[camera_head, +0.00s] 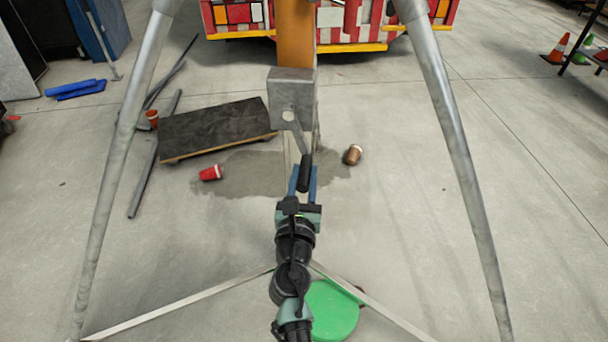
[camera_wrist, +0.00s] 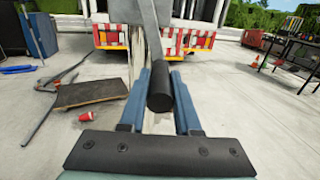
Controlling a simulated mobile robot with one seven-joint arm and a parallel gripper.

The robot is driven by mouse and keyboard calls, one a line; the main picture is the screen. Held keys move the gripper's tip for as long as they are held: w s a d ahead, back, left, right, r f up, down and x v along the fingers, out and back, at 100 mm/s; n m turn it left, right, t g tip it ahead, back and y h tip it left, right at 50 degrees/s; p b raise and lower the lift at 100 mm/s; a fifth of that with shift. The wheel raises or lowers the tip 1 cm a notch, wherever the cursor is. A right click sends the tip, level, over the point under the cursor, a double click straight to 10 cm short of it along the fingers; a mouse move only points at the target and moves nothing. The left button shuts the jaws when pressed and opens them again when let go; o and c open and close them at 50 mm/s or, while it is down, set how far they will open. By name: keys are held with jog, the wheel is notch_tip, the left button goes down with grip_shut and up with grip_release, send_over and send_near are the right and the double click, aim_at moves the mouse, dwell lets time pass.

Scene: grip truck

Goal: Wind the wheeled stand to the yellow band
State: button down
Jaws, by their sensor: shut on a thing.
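The stand's long grey legs (camera_head: 455,140) spread down both sides of the head view, with thin braces meeting low in the middle. A grey metal crank box (camera_head: 291,84) sits on the column, in front of an orange-yellow section (camera_head: 295,35). A grey crank arm runs down from the box to a black handle (camera_head: 305,172). My gripper (camera_head: 303,183) is shut on this handle, and the wrist view shows the handle (camera_wrist: 160,92) between the two blue fingers. The stand's wheels are not in view. I see no separate yellow band.
A dark low board (camera_head: 215,128) lies left of the column, with a red cup (camera_head: 210,173) and grey poles nearby. A brown cup (camera_head: 353,154) lies to the right. A green disc (camera_head: 333,310) is below my arm.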

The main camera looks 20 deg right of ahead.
jog(key=shift+a, duration=0.1)
jog(key=w+a+r+p, duration=0.3)
jog(key=w+a+r, duration=0.15)
jog(key=a, duration=0.25)
jog(key=w+a+r+p, duration=0.2)
jog(key=w+a+r, duration=0.1)
jog(key=a+r, duration=0.3)
notch_tip(320, 180, up, 6)
jog(key=s+d+p, duration=0.1)
jog(key=d+p, duration=0.1)
jog(key=p, duration=0.7)
jog(key=shift+s+d+p, duration=0.3)
jog(key=shift+c, duration=2)
grip_release()
